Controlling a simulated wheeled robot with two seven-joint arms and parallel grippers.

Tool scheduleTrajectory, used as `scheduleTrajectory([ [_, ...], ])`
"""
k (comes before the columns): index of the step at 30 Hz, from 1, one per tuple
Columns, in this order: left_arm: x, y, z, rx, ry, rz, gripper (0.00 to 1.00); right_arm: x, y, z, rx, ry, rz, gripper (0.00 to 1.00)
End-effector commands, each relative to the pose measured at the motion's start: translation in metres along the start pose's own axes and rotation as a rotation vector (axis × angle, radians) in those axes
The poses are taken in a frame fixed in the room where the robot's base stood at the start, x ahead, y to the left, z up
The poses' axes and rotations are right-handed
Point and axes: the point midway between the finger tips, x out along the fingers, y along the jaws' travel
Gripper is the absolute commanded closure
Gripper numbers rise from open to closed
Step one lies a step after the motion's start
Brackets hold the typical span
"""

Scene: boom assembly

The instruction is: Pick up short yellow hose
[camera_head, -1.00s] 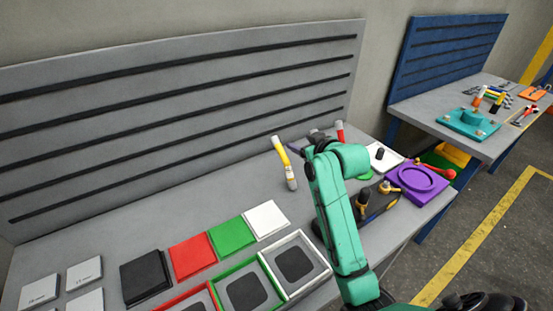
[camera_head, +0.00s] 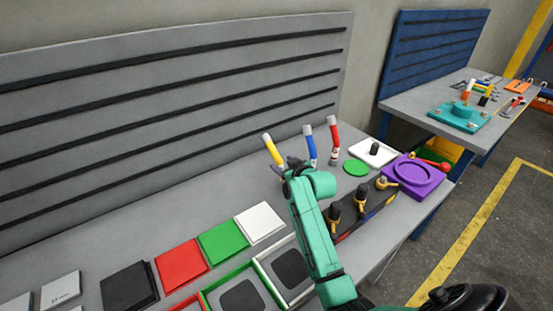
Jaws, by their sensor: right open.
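The short yellow hose (camera_head: 272,150) stands tilted on the grey table, with a pale upper end. Its lower part is hidden behind my right arm and gripper. A blue hose (camera_head: 311,146) and a red hose (camera_head: 333,139) stand to its right. My right gripper (camera_head: 289,165) is at the far end of the green arm, close to the lower part of the yellow hose. Its fingers are mostly hidden by the wrist; it is open. I cannot tell whether it touches the hose. My left gripper is out of view.
Black, red, green and white plates (camera_head: 260,222) and framed trays lie at the front left. A dark tool tray (camera_head: 349,220), a purple fixture (camera_head: 415,176), a green disc (camera_head: 357,168) and a white plate are at the right. A slotted panel (camera_head: 180,120) stands behind.

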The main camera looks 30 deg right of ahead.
Motion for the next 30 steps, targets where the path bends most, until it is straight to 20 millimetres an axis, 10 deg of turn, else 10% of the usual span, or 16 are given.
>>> scheduleTrajectory([
  [13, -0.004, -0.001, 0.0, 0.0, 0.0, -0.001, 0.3, 0.035, 0.0, 0.0, 0.001, 0.0, 0.0, 0.32],
  [18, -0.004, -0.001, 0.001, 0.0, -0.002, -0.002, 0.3, 0.034, 0.0, 0.0, 0.001, 0.0, 0.0, 0.97],
  [30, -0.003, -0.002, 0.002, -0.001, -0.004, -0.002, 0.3, 0.033, 0.001, -0.005, 0.0, 0.005, 0.001, 1.0],
])
